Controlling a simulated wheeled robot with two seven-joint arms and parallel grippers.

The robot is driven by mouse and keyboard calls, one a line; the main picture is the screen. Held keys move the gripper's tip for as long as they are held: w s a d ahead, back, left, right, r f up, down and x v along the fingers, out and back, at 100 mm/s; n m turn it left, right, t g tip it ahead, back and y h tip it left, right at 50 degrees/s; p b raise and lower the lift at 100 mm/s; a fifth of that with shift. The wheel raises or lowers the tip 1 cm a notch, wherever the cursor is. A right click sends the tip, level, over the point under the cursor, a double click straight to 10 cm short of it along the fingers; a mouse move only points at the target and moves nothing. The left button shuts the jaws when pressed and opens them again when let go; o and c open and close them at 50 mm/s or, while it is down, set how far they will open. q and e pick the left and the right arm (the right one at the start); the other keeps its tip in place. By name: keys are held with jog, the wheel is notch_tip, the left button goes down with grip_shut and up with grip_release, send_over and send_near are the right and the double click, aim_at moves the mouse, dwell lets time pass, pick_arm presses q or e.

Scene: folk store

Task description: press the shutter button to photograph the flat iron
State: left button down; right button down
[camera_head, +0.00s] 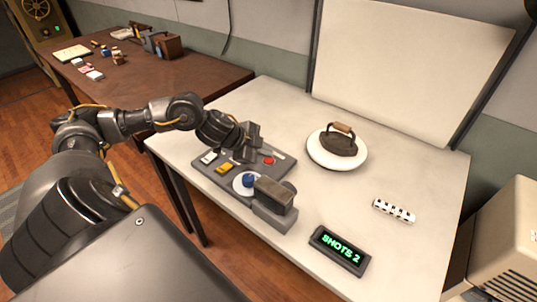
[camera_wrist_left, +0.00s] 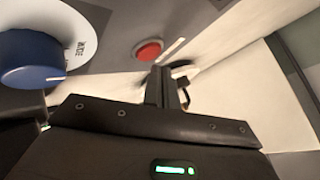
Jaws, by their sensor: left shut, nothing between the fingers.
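The flat iron (camera_head: 338,141) has a dark body and a brown handle. It rests on a round white stand (camera_head: 327,162) on the white table. The grey control panel (camera_head: 222,174) bears a red button (camera_head: 268,160), a yellow switch, a white switch and a blue knob (camera_head: 248,180). My left gripper (camera_head: 252,142) is shut and empty over the panel's far side, near the red button. In the left wrist view the red button (camera_wrist_left: 149,51) is just beyond the closed fingertips (camera_wrist_left: 163,78), apart from them in the picture. The blue knob (camera_wrist_left: 30,58) is at left. My right gripper is not in view.
A dark camera-like box (camera_head: 274,196) stands at the panel's near end. A display (camera_head: 340,250) reads "SHOTS 2". A black-and-white scale bar (camera_head: 394,211) lies at right. A white backdrop (camera_head: 410,65) stands behind. A brown table (camera_head: 150,80) with small items is at left.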

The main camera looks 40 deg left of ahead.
aim_at(265, 160)
pick_arm(q)
jog(key=shift+f, duration=0.4)
jog(key=shift+f+b, duration=0.35)
jog(key=shift+f, duration=0.1)
dwell(0.6)
jog(key=shift+r, duration=0.1)
jog(key=shift+r+p, duration=0.75)
jog(key=shift+p, duration=0.3)
notch_tip(265, 160, up, 5)
jog(key=p, duration=0.5)
jog(key=shift+r, duration=0.1)
dwell(0.6)
